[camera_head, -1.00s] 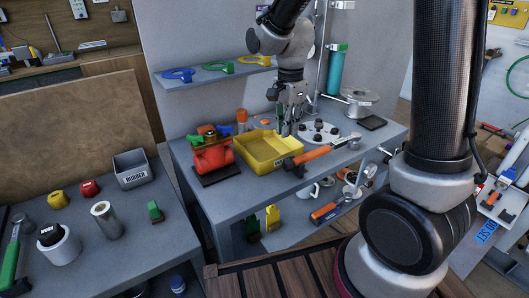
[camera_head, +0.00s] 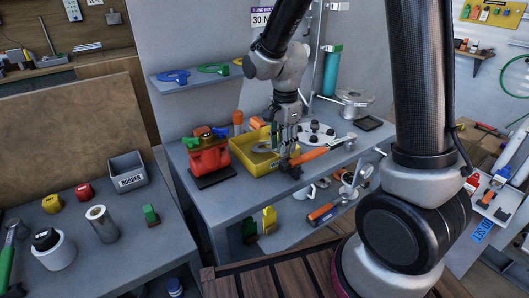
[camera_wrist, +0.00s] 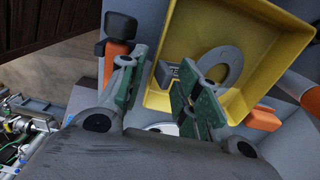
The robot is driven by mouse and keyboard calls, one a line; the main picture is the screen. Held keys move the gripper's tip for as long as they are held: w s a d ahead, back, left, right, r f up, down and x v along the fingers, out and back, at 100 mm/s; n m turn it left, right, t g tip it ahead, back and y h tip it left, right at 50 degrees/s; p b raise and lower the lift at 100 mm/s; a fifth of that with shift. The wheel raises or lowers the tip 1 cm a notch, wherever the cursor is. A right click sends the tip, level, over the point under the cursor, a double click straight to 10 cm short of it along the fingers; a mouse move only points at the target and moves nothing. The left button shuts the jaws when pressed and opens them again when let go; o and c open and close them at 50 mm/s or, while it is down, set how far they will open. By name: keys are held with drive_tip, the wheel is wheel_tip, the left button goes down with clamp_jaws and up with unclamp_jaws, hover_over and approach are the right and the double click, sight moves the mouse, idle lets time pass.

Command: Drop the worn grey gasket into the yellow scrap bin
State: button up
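The yellow scrap bin (camera_head: 244,161) stands on the grey bench and fills the upper right of the wrist view (camera_wrist: 195,25). The worn grey gasket (camera_wrist: 235,62) is a flat ring with a tab. In the wrist view it shows against the bin's inside, beyond my right-hand finger, which hides part of it. A grey shape (camera_head: 263,147) in the bin in the head view looks like it. My gripper (camera_head: 287,146) points down at the bin's right side. Its green-padded fingers (camera_wrist: 160,95) are apart with nothing between them. Whether a finger touches the gasket is unclear.
A red valve (camera_head: 207,158) stands left of the bin. An orange-handled tool (camera_head: 318,153) lies just right of my gripper. A flange with dark bolts (camera_head: 316,134) and a spool (camera_head: 355,102) are behind. A shelf above holds coloured rings (camera_head: 213,69).

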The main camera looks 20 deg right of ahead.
drive_tip(key=shift+r, duration=0.1)
wheel_tip(320, 180, up, 12)
idle(0.5)
